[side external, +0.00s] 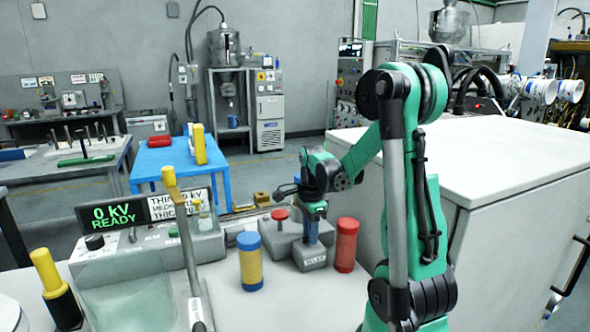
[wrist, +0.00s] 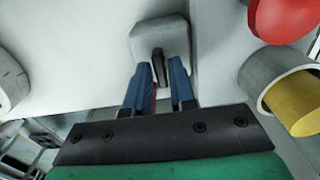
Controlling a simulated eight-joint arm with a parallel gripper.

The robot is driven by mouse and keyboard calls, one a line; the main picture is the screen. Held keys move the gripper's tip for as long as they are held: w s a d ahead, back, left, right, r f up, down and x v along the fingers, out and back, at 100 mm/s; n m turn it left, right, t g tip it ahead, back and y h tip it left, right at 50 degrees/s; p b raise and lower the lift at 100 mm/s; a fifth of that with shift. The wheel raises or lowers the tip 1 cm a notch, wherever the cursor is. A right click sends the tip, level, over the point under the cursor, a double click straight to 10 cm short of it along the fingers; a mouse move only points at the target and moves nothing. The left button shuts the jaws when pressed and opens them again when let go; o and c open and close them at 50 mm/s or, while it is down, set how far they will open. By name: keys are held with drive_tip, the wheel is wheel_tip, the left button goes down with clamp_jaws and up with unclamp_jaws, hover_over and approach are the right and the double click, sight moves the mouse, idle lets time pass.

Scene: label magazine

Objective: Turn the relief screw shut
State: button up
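The relief screw shows in the wrist view as a dark upright tab (wrist: 158,68) on a pale grey block (wrist: 150,38). In the side external view, the grey block (side external: 311,263) with dark lettering stands on the white bench, and the screw itself is hidden behind my fingers. My gripper (side external: 312,238) points down over this block. In the wrist view, its two blue fingers (wrist: 160,80) stand apart on either side of the tab. A narrow gap seems to show beside the tab, so the fingers look open around it.
A red cylinder (side external: 346,246) stands close right of the block. A red knob (side external: 280,215) and a blue-and-yellow cylinder (side external: 250,265) stand to its left. A display (side external: 145,212) reads "0 kV READY". A yellow-topped lever (side external: 183,230) rises further left.

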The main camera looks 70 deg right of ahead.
drive_tip(key=shift+o, duration=1.1)
drive_tip(key=shift+r, duration=0.1)
drive_tip(key=shift+r, duration=2.7)
drive_tip(key=w+a+r+n+t, duration=0.1)
drive_tip(key=w+a+n+t, duration=0.2)
drive_tip(key=a+n, duration=0.8)
drive_tip(key=w+a+r+n+t, duration=0.1)
drive_tip(key=w+a+n+t, duration=0.2)
drive_tip(key=a+n, duration=0.8)
drive_tip(key=n+t, duration=0.1)
drive_tip(key=n, duration=0.4)
drive_tip(key=shift+w+a, duration=0.25)
drive_tip(key=shift+a, duration=0.1)
